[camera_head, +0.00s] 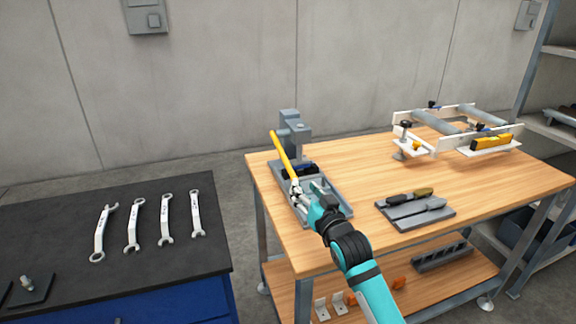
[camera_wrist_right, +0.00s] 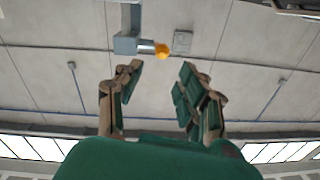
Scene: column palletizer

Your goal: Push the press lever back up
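The press (camera_head: 292,125) is a grey column on a grey base tray at the left end of the wooden bench. Its yellow lever (camera_head: 284,158) slants down from the pivot at the press head towards me. My right gripper (camera_head: 307,190) is at the lever's low end; contact is unclear there. In the right wrist view my right gripper (camera_wrist_right: 160,82) has its fingers apart with nothing between them. The press head (camera_wrist_right: 128,42) and a short yellow part of the lever (camera_wrist_right: 162,51) show beyond the fingertips. My left gripper is out of view.
The wooden bench (camera_head: 350,170) holds a grey tray with dark-handled tools (camera_head: 415,208) to the right and a white-and-grey frame fixture (camera_head: 455,130) at the back right. A dark-topped cabinet (camera_head: 70,225) with several wrenches stands to the left, across a gap.

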